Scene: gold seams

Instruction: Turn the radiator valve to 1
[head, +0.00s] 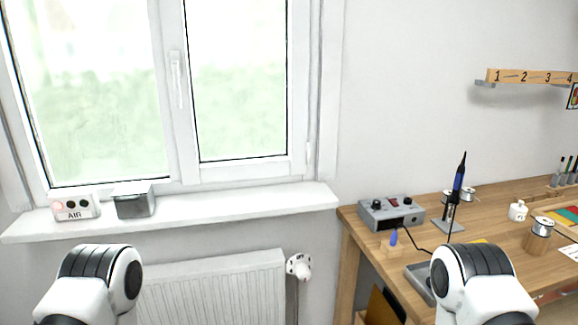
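The radiator valve (300,267) is a small white knob with a reddish mark, at the upper right end of the white radiator (215,290). The number it is set to is too small to read. My two arms show at the bottom of the head view, one at the left in front of the radiator and one at the right in front of the workbench. Both grippers are out of the frame. Neither arm touches the valve.
A wooden workbench (480,212) stands right of the valve, holding a grey soldering station (391,213) and a soldering iron (457,185). The white window sill (230,206) juts out above the radiator, with an AIR box (75,208) and a grey box (134,203).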

